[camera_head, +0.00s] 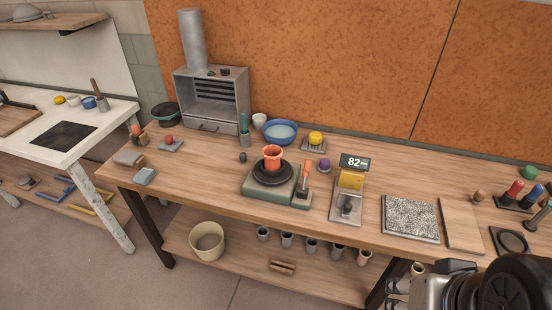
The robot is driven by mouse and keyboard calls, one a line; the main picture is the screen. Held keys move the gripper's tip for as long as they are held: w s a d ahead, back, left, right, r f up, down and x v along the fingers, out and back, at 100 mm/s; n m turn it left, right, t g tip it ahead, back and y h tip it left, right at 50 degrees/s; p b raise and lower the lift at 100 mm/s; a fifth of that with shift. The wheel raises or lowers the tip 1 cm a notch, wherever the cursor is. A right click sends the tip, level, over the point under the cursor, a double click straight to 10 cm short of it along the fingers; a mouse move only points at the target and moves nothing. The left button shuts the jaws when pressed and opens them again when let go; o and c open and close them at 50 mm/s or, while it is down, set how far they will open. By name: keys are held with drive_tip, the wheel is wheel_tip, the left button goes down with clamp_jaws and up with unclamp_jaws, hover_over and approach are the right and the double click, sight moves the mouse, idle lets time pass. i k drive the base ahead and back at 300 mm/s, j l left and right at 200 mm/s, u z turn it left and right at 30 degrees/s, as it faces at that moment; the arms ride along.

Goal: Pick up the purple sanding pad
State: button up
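A small round purple pad (324,166) sits on the wooden workbench (215,180), just right of the orange-handled tool and left of the scale with the "82" display. It looks like the purple sanding pad. My gripper (396,292) is only partly in view at the bottom right edge, in front of the bench and well away from the pad. Its fingers are small and cut off by the frame, so I cannot tell whether it is open or shut. I see nothing held in the part that shows.
An orange cup (272,154) stands on a dark wheel left of the pad. A yellow round item (316,138) sits on a small stand behind it. The scale (346,207) stands to the right. A speckled slab (410,218) lies further right. Open wood shows at the bench's left.

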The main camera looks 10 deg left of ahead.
sight(323, 167)
drive_tip(key=i+j, duration=0.1)
drive_tip(key=i, duration=0.95)
